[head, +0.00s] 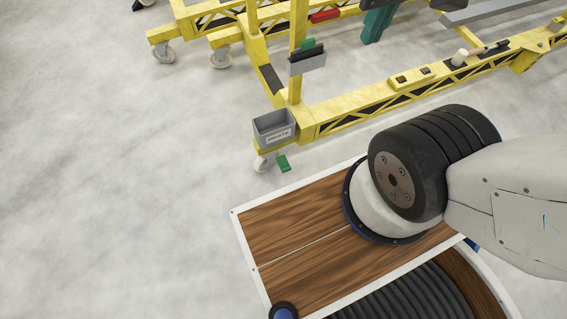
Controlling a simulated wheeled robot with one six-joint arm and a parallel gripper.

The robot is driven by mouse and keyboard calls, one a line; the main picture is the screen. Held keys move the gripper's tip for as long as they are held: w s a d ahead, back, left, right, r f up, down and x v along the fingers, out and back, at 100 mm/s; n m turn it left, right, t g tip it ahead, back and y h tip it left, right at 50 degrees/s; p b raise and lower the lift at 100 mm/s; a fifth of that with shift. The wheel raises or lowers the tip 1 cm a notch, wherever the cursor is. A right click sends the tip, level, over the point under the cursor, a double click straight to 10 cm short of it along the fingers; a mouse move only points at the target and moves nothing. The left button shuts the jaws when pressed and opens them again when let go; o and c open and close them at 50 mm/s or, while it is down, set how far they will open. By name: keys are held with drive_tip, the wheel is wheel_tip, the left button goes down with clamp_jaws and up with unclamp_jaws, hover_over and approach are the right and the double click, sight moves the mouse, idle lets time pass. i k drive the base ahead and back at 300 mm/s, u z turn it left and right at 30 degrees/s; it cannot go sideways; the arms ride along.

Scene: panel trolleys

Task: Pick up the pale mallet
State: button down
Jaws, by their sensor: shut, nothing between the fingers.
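A small pale cylinder (460,57) with a dark bar beside it sits on the low yellow beam of the near trolley, at upper right in the head view. It looks like the pale mallet, but it is too small to be sure. My arm rises from my base at lower right and runs out of the picture at the right edge. My gripper is not in view.
The yellow trolley beam (385,100) crosses the upper right. A grey bin (274,127) hangs at its corner, above a caster wheel (263,164). Another yellow trolley frame (160,35) stands behind. Pale floor (110,200) is clear at left.

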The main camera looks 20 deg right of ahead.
sight(462, 54)
drive_tip(key=z, duration=1.5)
